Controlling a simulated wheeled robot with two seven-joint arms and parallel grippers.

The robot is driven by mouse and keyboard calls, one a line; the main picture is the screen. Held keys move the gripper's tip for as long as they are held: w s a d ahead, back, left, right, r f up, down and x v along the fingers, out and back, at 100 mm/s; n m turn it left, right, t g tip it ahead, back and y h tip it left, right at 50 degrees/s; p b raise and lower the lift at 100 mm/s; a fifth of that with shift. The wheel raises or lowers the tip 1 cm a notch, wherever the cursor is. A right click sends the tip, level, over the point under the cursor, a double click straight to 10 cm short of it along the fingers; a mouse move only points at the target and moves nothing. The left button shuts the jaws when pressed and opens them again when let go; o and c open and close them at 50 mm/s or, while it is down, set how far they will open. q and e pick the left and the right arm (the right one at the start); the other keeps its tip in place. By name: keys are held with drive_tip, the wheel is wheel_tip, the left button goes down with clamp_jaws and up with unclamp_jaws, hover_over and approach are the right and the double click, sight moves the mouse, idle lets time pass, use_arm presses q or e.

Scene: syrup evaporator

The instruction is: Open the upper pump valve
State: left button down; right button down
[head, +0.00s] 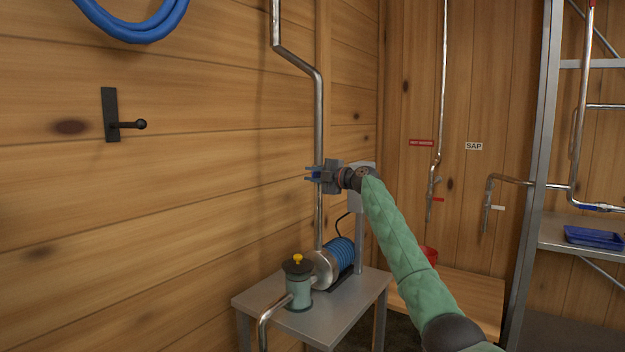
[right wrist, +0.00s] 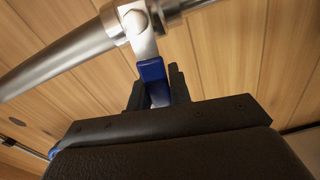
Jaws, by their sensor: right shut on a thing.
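The upper pump valve sits on the vertical steel pipe (head: 319,125) above the pump (head: 325,265). In the right wrist view its metal body (right wrist: 136,20) shows on the pipe, with a blue handle (right wrist: 152,72) standing out from it. My right gripper (head: 316,175) is at the valve and shut on the blue handle; its dark fingers (right wrist: 155,90) lie on both sides of the handle in the right wrist view. The gripper hides most of the valve in the head view. My left gripper is not in view.
The blue-ribbed pump stands on a small grey table (head: 300,318) beside a strainer with a yellow knob (head: 298,260). A black wall hook (head: 112,118) and blue hose (head: 135,28) are on the left wall. A metal shelf with a blue tray (head: 593,237) stands at right.

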drive_tip(key=shift+w+d+r+m, duration=0.15)
drive_tip(key=shift+r+m, duration=0.3)
drive_tip(key=shift+m, duration=0.4)
drive_tip(key=shift+w+d+r+m, duration=0.15)
drive_tip(key=shift+r+m, duration=0.3)
drive_tip(key=shift+m, duration=0.45)
drive_tip(key=shift+w+d+r+m, duration=0.15)
drive_tip(key=shift+r+m, duration=0.3)
drive_tip(key=shift+m, duration=0.4)
drive_tip(key=shift+a, duration=0.1)
drive_tip(key=c, duration=1.3)
unclamp_jaws()
drive_tip(key=shift+b+v, duration=0.3)
drive_tip(key=shift+v, duration=3.6)
